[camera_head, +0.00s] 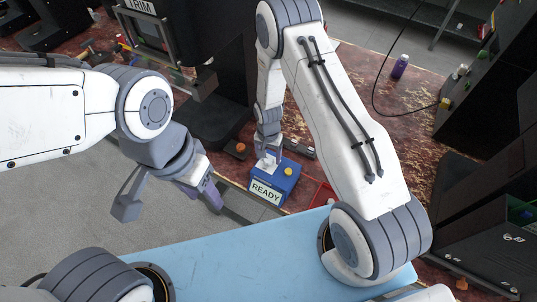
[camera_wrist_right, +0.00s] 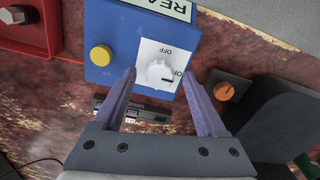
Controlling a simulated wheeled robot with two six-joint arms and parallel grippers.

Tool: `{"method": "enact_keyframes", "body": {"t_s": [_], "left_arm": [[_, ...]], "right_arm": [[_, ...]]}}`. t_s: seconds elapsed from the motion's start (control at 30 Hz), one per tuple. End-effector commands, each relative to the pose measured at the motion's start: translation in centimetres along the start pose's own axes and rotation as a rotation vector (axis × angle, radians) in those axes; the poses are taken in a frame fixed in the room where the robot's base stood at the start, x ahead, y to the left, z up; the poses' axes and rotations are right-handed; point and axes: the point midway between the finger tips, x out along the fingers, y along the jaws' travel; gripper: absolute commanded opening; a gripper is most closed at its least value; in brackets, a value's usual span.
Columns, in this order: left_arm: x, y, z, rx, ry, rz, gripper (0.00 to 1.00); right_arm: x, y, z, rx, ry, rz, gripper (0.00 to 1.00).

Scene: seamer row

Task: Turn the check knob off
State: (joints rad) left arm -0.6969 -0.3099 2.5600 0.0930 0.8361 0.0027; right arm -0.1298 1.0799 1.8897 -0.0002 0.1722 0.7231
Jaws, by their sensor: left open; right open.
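A blue box (camera_head: 275,182) with a READY label stands on the bench. In the right wrist view the box (camera_wrist_right: 100,40) carries a white plate with a white knob (camera_wrist_right: 160,73). The plate shows OFF at its top and another, partly hidden marking at the right. A dark mark on the knob points toward the right. I see no "check" label. My right gripper (camera_wrist_right: 159,76) is open, its fingertips on either side of the knob; contact cannot be told. It also shows at the box in the head view (camera_head: 268,160). My left gripper (camera_head: 168,200) is open and empty, left of the box.
A yellow button (camera_wrist_right: 100,55) is on the same box. An orange knob (camera_wrist_right: 224,91) sits on a dark box beside it. A purple bottle (camera_head: 400,66) stands farther back. Dark machines flank the bench.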

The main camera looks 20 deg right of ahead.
Motion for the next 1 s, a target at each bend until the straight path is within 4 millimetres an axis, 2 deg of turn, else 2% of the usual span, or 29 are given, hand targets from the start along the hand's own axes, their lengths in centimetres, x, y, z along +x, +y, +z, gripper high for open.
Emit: {"method": "enact_keyframes", "body": {"t_s": [0.3,0.37,0.5,0.77,1.0], "left_arm": [[-0.06,0.0,-0.01,0.0,0.0,0.0,0.5],[-0.06,0.0,-0.01,0.0,0.0,0.0,0.5],[-0.06,0.0,-0.01,0.0,0.0,0.0,0.5],[0.07,-0.01,0.0,0.0,0.0,0.0,0.5],[0.75,-0.05,0.04,0.0,0.0,0.0,0.5]], "right_arm": [[0.31,-0.01,0.01,0.0,0.0,0.0,0.74],[0.31,-0.01,0.01,0.0,0.0,0.0,0.55],[0.29,-0.01,0.01,0.0,0.0,0.0,0.02],[0.31,-0.01,0.0,-0.016,0.0,0.0,0.0],[0.41,-0.02,-0.02,-0.113,0.001,-0.001,0.0]]}}
